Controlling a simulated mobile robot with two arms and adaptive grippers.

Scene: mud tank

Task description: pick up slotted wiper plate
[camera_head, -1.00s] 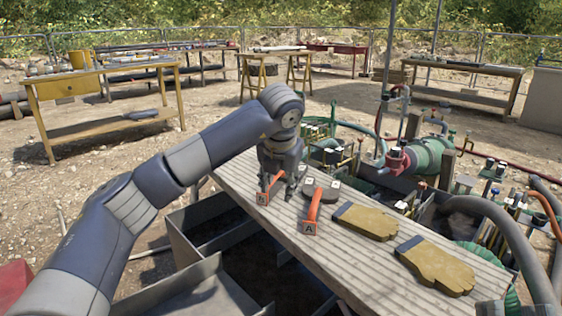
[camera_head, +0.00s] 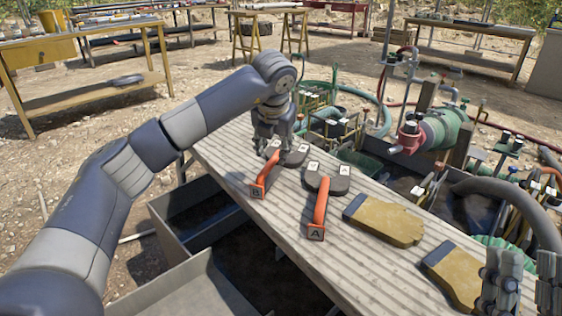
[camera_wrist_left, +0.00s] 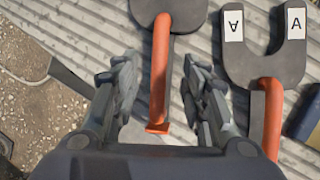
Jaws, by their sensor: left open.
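Two dark flat plates with orange handles lie on the ribbed bench. Plate A (camera_head: 341,184) has a U-shaped slot, seen clearly in the wrist view (camera_wrist_left: 263,65), and a handle tagged A (camera_head: 319,212). Plate B (camera_head: 293,158) has a handle tagged B (camera_head: 265,182). My left gripper (camera_head: 273,148) partly hides plate B in the head view, so I cannot tell its whole shape. In the wrist view my left gripper (camera_wrist_left: 160,62) is open, with fingers on either side of the B handle, not closed on it. My right gripper (camera_head: 523,262) is open and empty at the lower right.
Two tan gloves, one (camera_head: 385,222) nearer plate A and one (camera_head: 458,277) further right, lie on the bench (camera_head: 300,262). Pipes, a green pump (camera_head: 440,135) and hoses crowd beyond the right edge. Open grey troughs (camera_head: 190,222) stand at the left.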

